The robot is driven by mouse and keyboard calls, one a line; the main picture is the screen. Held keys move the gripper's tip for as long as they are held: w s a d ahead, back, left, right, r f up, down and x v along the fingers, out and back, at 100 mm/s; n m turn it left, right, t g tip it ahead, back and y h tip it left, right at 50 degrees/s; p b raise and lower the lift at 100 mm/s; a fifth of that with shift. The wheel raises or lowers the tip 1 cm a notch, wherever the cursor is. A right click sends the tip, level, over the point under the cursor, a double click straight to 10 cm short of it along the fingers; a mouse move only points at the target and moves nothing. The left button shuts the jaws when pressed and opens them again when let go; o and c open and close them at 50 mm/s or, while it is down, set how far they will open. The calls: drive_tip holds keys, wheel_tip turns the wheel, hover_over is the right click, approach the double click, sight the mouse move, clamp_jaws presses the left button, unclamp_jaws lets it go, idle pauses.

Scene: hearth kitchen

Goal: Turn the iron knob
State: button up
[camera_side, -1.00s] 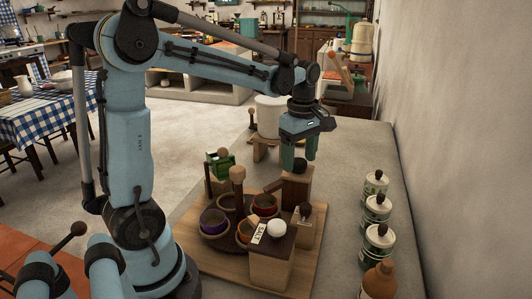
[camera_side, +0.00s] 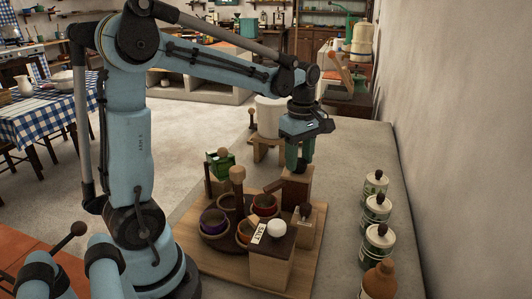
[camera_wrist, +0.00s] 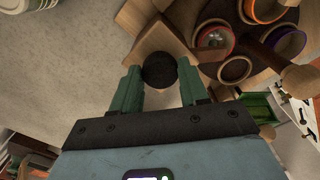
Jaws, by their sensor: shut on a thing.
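The iron knob (camera_wrist: 160,70) is a dark round ball in the wrist view. It sits by a wooden block (camera_wrist: 154,40), which shows in the side view (camera_side: 300,178) under my fingers. My gripper (camera_wrist: 161,88) has its two green fingers on either side of the knob and is shut on it. In the side view my gripper (camera_side: 300,160) points down at the block's top, and the fingers hide the knob there.
A wooden board (camera_side: 215,265) carries the block, several coloured cups such as a purple one (camera_side: 213,221), and a salt box (camera_side: 270,268). Labelled canisters (camera_side: 376,213) stand on the right. Bare counter lies between.

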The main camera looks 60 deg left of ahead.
drive_tip(key=shift+m, duration=0.3)
drive_tip(key=m, duration=0.3)
drive_tip(key=shift+m, duration=0.4)
drive_tip(key=m, duration=0.9)
drive_tip(key=shift+m, duration=2)
drive_tip(key=o, duration=1.1)
drive_tip(key=shift+c, duration=0.2)
